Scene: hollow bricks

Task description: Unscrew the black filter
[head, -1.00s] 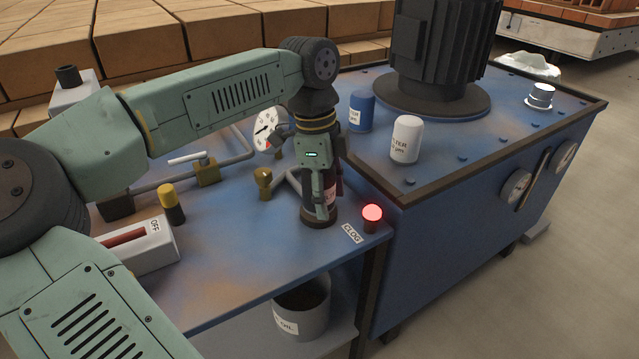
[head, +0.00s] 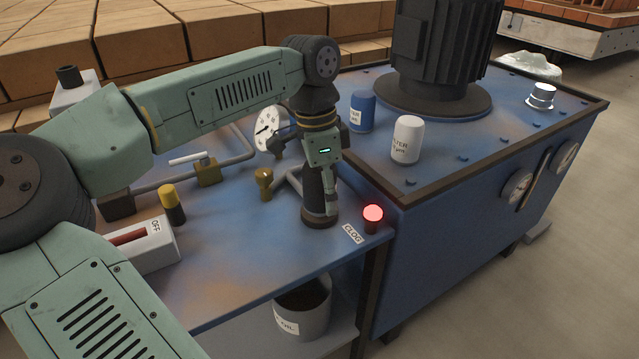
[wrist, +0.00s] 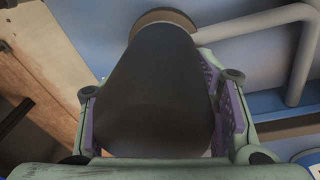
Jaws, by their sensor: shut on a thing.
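The black filter (head: 313,188) stands upright at the front right part of the blue bench, beside the lit red lamp. In the wrist view its dark rounded body (wrist: 160,95) fills the space between my purple finger pads. My gripper (head: 322,202) points down from above and is shut on the filter. One finger covers part of its right side in the head view. The filter's base appears to meet its mount; whether the thread is loose cannot be told.
A red lamp (head: 373,213) labelled CLOG glows close right of the filter. Pipes, a yellow valve (head: 264,180) and a gauge (head: 268,130) are close behind and left. Blue (head: 362,112) and white (head: 407,140) canisters stand on the tank. A bucket (head: 302,312) sits below.

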